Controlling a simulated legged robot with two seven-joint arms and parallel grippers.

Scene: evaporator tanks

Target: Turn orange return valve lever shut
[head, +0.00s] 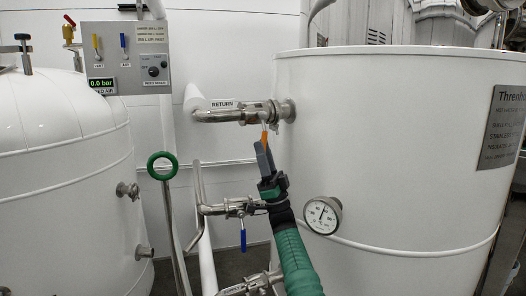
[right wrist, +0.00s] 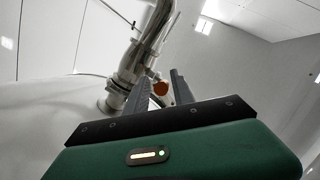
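The orange return valve lever (head: 264,137) hangs down from the valve on the metal pipe marked RETURN (head: 220,115), at the side of the big white tank. My right gripper (head: 262,148) reaches up from below, its fingertips at the lever's lower part in the head view. In the right wrist view, the fingers of my right gripper (right wrist: 166,88) stand apart, with the orange lever end (right wrist: 160,89) showing between them. Whether a finger touches the lever cannot be told. My left gripper is not in view.
The big white tank (head: 390,130) carries a round gauge (head: 322,215). Below the return pipe is another pipe with a blue lever (head: 243,240). A control panel (head: 127,58) hangs behind.

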